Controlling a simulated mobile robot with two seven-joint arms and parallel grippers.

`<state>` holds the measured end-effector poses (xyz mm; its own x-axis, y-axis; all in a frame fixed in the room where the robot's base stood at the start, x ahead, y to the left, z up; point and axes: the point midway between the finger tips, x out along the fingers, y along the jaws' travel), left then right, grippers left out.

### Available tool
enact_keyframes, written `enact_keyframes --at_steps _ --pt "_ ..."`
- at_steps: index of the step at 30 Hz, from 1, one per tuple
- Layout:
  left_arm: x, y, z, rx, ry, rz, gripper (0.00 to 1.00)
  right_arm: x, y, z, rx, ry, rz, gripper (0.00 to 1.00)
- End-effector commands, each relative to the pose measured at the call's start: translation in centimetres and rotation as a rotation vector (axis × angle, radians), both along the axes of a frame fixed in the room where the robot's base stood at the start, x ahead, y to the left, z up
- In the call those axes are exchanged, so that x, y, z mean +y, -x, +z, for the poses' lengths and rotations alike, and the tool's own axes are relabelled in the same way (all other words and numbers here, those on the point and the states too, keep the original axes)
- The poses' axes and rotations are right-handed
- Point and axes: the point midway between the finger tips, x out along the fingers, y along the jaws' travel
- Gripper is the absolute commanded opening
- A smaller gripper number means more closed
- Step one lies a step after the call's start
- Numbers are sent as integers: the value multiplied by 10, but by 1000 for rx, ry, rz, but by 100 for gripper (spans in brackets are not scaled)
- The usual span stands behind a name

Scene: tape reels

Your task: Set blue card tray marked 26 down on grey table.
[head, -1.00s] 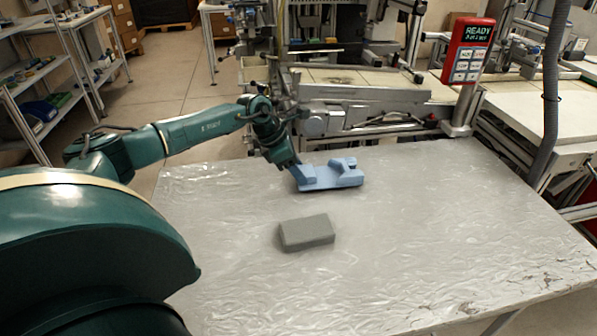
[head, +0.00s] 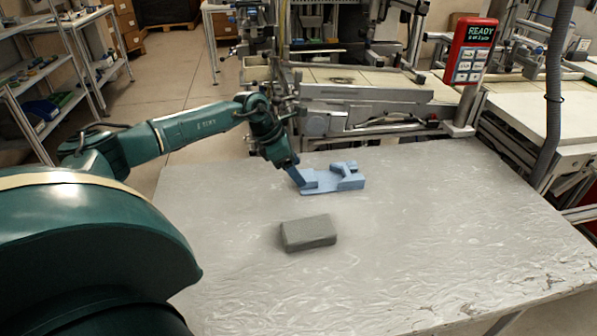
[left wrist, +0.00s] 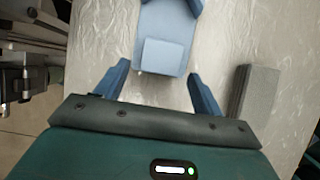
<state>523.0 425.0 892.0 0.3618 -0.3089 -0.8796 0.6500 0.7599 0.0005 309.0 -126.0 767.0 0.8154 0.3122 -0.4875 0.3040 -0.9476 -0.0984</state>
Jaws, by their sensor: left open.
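The blue card tray (head: 322,186) lies on the far part of the grey table (head: 400,220), and its raised blocks face up. No number can be read on it. My left gripper (head: 297,181) is at the tray's left end in the head view. The gripper is open and holds nothing. My right gripper is not in view.
A grey block (head: 309,233) lies on the table nearer to me than the tray; it also shows at the right in the left wrist view (left wrist: 256,92). A red READY panel (head: 471,50) stands behind the table. The table's right side is clear.

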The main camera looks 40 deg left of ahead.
Motion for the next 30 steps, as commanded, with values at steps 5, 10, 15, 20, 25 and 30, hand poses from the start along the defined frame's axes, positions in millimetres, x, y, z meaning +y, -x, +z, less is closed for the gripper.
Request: enact_keyframes --at_steps 5,10,15,20,25,30 --pt "14 14 35 -4 -3 2 68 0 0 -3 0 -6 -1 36" --pt "23 26 64 -2 -1 2 68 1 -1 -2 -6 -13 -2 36" --pt "29 34 82 0 0 1 68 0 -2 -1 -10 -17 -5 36" --pt "31 36 88 0 0 1 68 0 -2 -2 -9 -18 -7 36" --pt "31 36 88 0 0 1 68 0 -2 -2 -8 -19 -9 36" --pt "31 36 88 0 0 1 68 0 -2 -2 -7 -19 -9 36"
